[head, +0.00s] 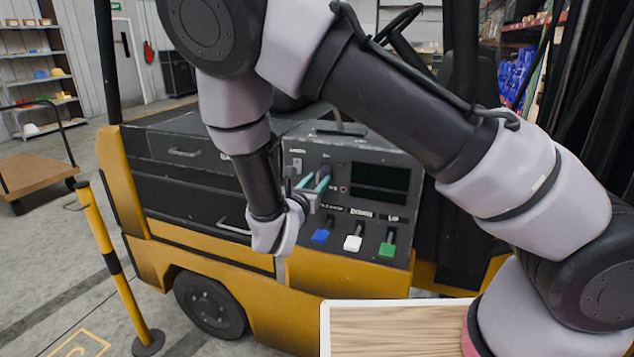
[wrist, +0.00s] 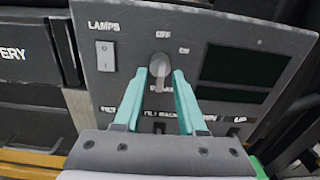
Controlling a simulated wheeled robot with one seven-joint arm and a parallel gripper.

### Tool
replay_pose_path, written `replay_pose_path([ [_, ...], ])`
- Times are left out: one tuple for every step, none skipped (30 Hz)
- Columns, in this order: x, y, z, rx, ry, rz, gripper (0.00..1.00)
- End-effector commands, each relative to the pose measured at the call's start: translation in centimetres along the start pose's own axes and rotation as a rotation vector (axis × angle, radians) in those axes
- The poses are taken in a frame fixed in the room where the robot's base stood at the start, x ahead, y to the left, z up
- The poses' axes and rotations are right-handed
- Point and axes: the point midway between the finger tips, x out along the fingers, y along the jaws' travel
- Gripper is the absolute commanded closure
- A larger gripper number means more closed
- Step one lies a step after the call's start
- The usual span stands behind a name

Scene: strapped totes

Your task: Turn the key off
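The key (wrist: 159,66) is a grey knob on the dark control panel (wrist: 225,35) of a yellow and black vehicle. Its grip looks roughly upright in the wrist view. The label OFF stands above it and ON to its upper right; a label below is partly covered. My gripper (wrist: 159,74) has two teal fingers, apart, one on each side of the key. A gap shows between the fingers and the key, so it does not look clamped. In the head view my gripper (head: 316,181) is at the panel's upper left, and its fingers partly cover the key.
A lamps switch (wrist: 105,55) sits left of the key and a dark display (wrist: 243,66) right of it. A yellow post (head: 112,265) stands at left.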

Motion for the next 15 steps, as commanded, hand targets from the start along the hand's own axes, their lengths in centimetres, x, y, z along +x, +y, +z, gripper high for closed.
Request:
replay_pose_path([
  [0.0, 0.0, 0.0, 0.000, 0.000, 0.000, 0.60],
  [0.0, 0.0, 0.0, 0.000, 0.000, 0.000, 0.60],
  [0.0, 0.0, 0.0, 0.001, 0.000, 0.000, 0.60],
  [0.0, 0.0, 0.0, 0.001, 0.000, 0.000, 0.60],
  [-0.1, 0.0, 0.0, 0.001, 0.000, 0.000, 0.60],
  [-0.2, 0.0, 0.0, 0.001, 0.000, 0.000, 0.60],
  [-0.5, 0.0, 0.0, 0.001, 0.000, 0.001, 0.60],
  [-0.7, 0.0, 0.0, 0.001, 0.000, 0.001, 0.60],
  [-1.2, 0.1, 0.0, 0.001, -0.001, 0.001, 0.60],
  [-1.7, 0.1, 0.0, 0.002, -0.001, 0.002, 0.60],
  [-2.2, 0.1, 0.0, 0.002, 0.000, 0.003, 0.60],
  [-3.0, 0.1, 0.0, 0.002, 0.001, 0.004, 0.60],
  [-3.6, 0.1, 0.0, 0.002, 0.001, 0.004, 0.60],
  [-4.3, 0.2, 0.0, 0.002, 0.001, 0.005, 0.60],
  [-5.1, 0.1, 0.0, 0.002, 0.000, 0.004, 0.60],
])
